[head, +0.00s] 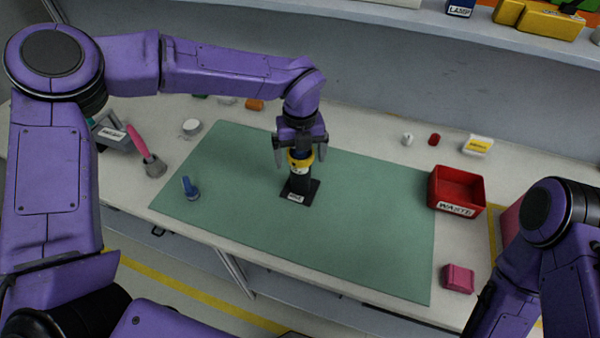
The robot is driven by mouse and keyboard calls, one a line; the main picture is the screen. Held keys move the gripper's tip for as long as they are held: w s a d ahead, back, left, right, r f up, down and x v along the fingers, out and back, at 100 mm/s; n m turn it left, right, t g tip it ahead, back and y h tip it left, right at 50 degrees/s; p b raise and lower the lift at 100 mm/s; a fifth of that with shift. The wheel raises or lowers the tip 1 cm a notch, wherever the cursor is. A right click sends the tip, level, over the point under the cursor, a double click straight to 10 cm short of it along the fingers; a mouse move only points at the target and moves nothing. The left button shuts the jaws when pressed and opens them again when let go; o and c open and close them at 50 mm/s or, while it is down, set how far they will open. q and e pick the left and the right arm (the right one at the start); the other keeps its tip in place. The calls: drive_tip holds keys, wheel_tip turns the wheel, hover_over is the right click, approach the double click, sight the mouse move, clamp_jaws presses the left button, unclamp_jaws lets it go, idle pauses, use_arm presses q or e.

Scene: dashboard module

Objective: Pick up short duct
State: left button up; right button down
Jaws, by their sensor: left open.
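My left gripper (300,154) is open and points down over the middle of the green mat. Its two fingers stand on either side of the top of a dark upright piece (300,183) with a yellow band (301,163). That piece stands on a small black labelled base (313,192) on the mat. I cannot tell whether the fingers touch it. No thing in view is clearly marked as the short duct, and I cannot tell which one it is. A small blue piece (190,188) stands on the mat's left part. My right arm shows at lower right; its gripper is out of view.
The green mat (370,240) is mostly clear. A red bin labelled WASTE (462,207) stands at its right edge, with a pink block (458,278) nearer me. A pink-handled tool (140,145) stands at left. Small parts line the back, below a shelf (400,35).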

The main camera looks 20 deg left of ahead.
use_arm(q)
drive_tip(key=c, duration=1.5)
drive_tip(key=shift+o, duration=0.2)
drive_tip(key=shift+r, duration=0.1)
